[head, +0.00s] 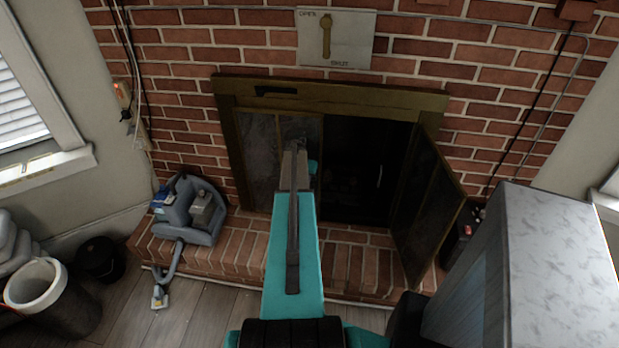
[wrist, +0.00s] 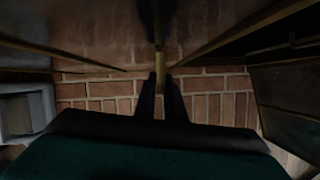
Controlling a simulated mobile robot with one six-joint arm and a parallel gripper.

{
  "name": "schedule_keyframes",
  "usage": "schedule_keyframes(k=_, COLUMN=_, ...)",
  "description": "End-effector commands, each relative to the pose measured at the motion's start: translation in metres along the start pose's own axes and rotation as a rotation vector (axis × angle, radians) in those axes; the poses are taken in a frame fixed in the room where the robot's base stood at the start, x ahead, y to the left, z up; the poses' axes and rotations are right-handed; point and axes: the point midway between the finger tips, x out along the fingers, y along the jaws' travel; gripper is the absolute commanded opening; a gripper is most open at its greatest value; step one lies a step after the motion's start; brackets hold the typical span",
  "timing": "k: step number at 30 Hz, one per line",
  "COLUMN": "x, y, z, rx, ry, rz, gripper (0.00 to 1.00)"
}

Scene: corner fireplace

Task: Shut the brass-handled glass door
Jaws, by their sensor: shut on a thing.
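The fireplace has a dull brass frame (head: 340,98) with dark glass panels. On the left, glass panels (head: 257,165) stand across the opening. On the right, a glass door (head: 432,205) is swung outward, and it also shows at the right of the wrist view (wrist: 290,105). My gripper (head: 298,150) is in front of the left panels. In the wrist view its fingers (wrist: 160,82) are shut on a brass handle (wrist: 160,62). My arm hides much of the handle and the lower panel in the head view.
A brick hearth (head: 200,260) runs below the opening. A grey-blue vacuum-like machine (head: 190,210) sits on it at left. A bin (head: 45,290) stands front left. A grey box-like block (head: 530,270) is at right. The fireplace interior (head: 360,165) is dark.

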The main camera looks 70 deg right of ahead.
Motion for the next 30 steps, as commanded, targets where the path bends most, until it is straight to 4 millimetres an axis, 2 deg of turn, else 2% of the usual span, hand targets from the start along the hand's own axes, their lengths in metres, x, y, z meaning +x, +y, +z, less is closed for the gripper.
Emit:
schedule_keyframes(k=1, x=-0.002, y=0.013, z=0.005, rx=0.003, ry=-0.011, rz=0.024, gripper=0.0)
schedule_keyframes(k=4, x=-0.001, y=0.009, z=0.008, rx=0.008, ry=-0.011, rz=0.022, gripper=0.0)
schedule_keyframes(k=5, x=-0.001, y=0.008, z=0.008, rx=0.009, ry=-0.011, rz=0.022, gripper=0.11)
schedule_keyframes(k=8, x=0.0, y=0.004, z=0.01, rx=0.014, ry=-0.011, rz=0.02, gripper=0.28)
schedule_keyframes(k=20, x=-0.001, y=-0.004, z=0.009, rx=0.018, ry=-0.007, rz=0.011, gripper=0.28)
schedule_keyframes(k=26, x=-0.014, y=-0.006, z=0.008, rx=0.019, ry=-0.006, rz=0.01, gripper=0.28)
schedule_keyframes(k=30, x=-0.03, y=-0.006, z=0.007, rx=0.019, ry=-0.008, rz=0.011, gripper=0.28)
